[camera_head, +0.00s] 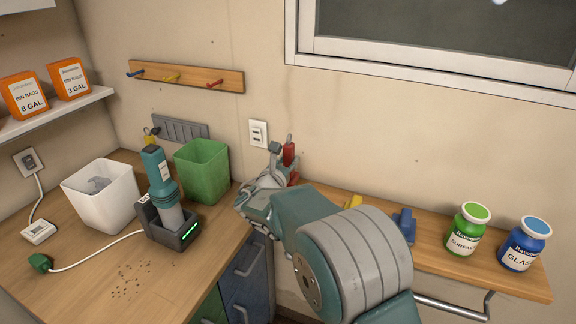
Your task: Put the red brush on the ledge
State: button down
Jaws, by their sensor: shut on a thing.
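The red brush (289,153) stands roughly upright at my gripper (283,164), in front of the wall below the outlet. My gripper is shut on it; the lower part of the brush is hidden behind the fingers. The wooden ledge (430,236) runs along the wall to the right, and my gripper is near its left end. My arm hides part of the ledge's front. I cannot tell the gap between brush and ledge.
On the ledge are a yellow item (353,201), a blue item (405,225), a green-lidded jar (467,228) and a blue-lidded jar (524,244). The left counter (95,275) holds a white bin (101,196), a green bin (203,170) and a teal tool (160,180) in its dock.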

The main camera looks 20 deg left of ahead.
jog(key=shift+d+f, duration=0.15)
jog(key=shift+f, duration=0.55)
jog(key=shift+c, duration=2.1)
grip_release()
jog(key=shift+f, duration=0.1)
jog(key=shift+s, duration=0.1)
